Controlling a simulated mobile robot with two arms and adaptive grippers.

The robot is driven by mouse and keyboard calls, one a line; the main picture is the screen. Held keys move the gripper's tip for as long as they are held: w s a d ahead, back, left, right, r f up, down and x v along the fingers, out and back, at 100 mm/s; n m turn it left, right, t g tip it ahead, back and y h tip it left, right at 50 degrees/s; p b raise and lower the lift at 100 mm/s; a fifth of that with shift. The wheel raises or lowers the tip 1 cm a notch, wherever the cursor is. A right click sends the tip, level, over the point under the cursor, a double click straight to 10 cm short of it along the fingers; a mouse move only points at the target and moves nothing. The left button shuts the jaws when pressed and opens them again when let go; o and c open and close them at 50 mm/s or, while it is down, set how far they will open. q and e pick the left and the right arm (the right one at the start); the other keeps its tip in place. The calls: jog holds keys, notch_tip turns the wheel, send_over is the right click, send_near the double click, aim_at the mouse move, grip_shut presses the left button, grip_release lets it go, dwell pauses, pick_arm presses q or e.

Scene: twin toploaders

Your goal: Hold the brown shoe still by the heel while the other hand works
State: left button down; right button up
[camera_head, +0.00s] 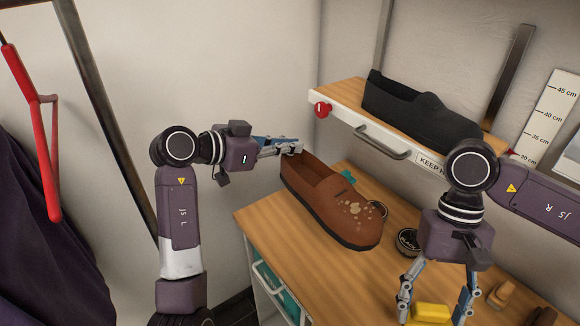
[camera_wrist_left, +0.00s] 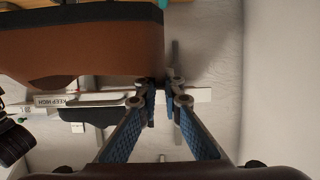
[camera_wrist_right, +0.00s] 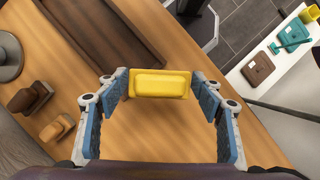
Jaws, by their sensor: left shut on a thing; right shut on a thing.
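The brown shoe (camera_head: 318,200) has pale spots on its toe and points toward the lower right over the wooden bench. I cannot tell whether its sole touches the bench. My left gripper (camera_head: 291,147) is shut on the shoe's heel end. The left wrist view shows the shoe's brown side and dark sole (camera_wrist_left: 75,48) beside the nearly closed fingers (camera_wrist_left: 160,92). My right gripper (camera_wrist_right: 156,86) is shut on a yellow block (camera_wrist_right: 160,84), also seen low in the head view (camera_head: 430,313), to the right of the shoe's toe.
A black shoe (camera_head: 418,112) sits on the shelf behind, which has a red knob (camera_head: 322,109) and a handle (camera_head: 383,144). A black tin (camera_head: 407,242) stands between shoe and right gripper. Small brushes (camera_head: 501,295) lie at right. A bare bench patch (camera_head: 285,250) shows front left.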

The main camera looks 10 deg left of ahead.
pick_arm(q)
jog(key=shift+r, duration=0.45)
pick_arm(e)
jog(key=shift+r+p, duration=0.3)
jog(key=shift+f, duration=0.15)
pick_arm(q)
jog(key=shift+f+b, duration=1.8)
jog(key=shift+f, duration=7.45)
pick_arm(e)
jog(key=shift+f, duration=1.7)
pick_arm(q)
jog(key=shift+f, duration=0.3)
pick_arm(e)
jog(key=shift+r, duration=0.2)
